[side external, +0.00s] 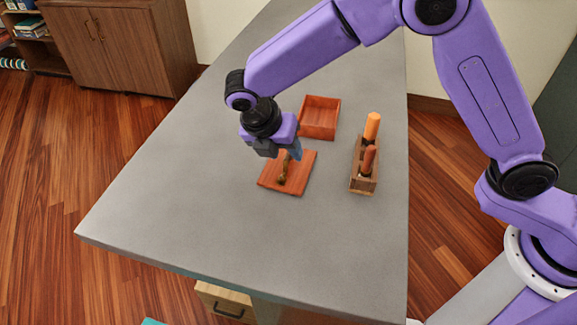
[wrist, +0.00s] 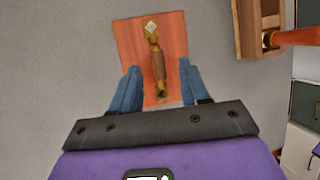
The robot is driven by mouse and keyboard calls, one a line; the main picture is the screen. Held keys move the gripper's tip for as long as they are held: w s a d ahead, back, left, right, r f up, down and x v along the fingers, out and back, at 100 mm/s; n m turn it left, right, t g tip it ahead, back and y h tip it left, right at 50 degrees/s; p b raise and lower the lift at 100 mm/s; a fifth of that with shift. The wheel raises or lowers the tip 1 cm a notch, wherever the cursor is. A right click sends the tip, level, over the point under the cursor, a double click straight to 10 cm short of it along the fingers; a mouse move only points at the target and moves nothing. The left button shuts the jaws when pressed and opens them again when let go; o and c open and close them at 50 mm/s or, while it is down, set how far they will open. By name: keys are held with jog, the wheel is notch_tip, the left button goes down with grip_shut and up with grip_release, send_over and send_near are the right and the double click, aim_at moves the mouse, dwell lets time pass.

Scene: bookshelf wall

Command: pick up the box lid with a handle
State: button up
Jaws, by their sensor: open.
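The box lid (side external: 303,174) is a flat, reddish-brown square lying on the grey table. A brass-and-brown handle (side external: 284,170) stands on its middle. In the wrist view the lid (wrist: 130,40) lies ahead of the fingers and its handle (wrist: 157,62) runs lengthwise between them. My gripper (side external: 284,158) is over the lid, its fingers pointing down. The wrist view shows my gripper (wrist: 159,85) open, with one blue finger on each side of the handle's near end. I cannot tell whether the fingertips touch the lid. The fingers partly hide the lid in the side view.
An open reddish box (side external: 320,118) stands just behind the lid. A wooden holder (side external: 362,178) with two upright orange-brown rods is to the right; it also shows in the wrist view (wrist: 247,30). The grey table (side external: 180,190) is clear to the left and front.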

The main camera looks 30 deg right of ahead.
jog(key=shift+x, duration=0.95)
jog(key=shift+a, duration=0.1)
grip_shut()
jog(key=shift+r, duration=0.1)
